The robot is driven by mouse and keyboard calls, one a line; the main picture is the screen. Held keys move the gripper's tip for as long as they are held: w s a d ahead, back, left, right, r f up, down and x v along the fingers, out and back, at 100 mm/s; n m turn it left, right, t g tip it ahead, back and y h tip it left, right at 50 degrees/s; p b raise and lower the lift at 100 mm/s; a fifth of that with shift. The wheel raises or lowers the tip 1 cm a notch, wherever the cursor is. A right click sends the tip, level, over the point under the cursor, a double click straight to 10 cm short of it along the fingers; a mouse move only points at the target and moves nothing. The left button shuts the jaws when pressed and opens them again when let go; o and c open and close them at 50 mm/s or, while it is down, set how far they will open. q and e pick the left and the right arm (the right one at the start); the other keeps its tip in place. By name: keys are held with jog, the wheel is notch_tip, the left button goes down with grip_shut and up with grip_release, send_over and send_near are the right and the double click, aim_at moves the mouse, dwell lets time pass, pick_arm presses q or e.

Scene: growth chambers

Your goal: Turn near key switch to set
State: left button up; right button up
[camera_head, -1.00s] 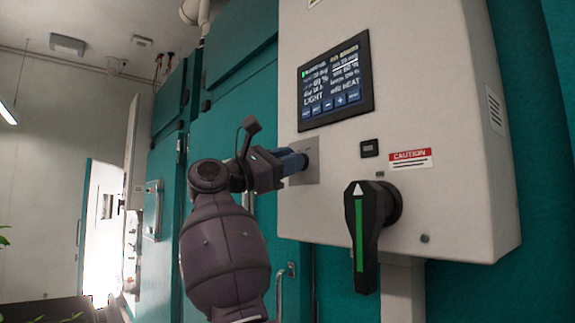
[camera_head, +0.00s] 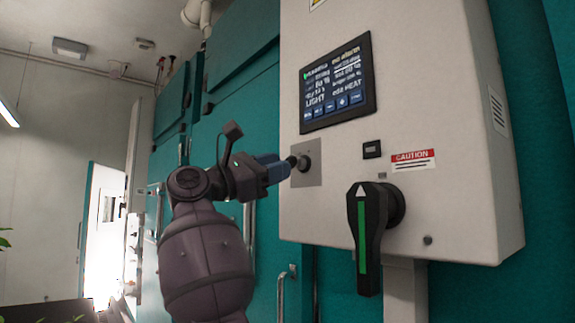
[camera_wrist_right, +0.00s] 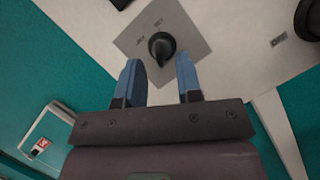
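The near key switch (camera_head: 303,163) is a small dark knob on a square grey plate (camera_head: 311,178), on the front of the pale control box (camera_head: 450,150). In the right wrist view the knob (camera_wrist_right: 161,46) sits on its plate (camera_wrist_right: 185,22), with small lettering too blurred to read. My right gripper (camera_head: 288,166) is just left of the knob in the head view. In the right wrist view its blue fingers (camera_wrist_right: 161,75) are apart and empty, with the knob beyond the gap between the tips. My left gripper is not in view.
A screen (camera_head: 337,82) is above the plate. A large black rotary handle with a green stripe (camera_head: 364,238) hangs to the lower right. Teal doors (camera_head: 240,98) stand behind my arm.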

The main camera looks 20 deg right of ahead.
jog(key=w+v, duration=0.1)
jog(key=v, duration=0.6)
jog(key=shift+s, duration=0.5)
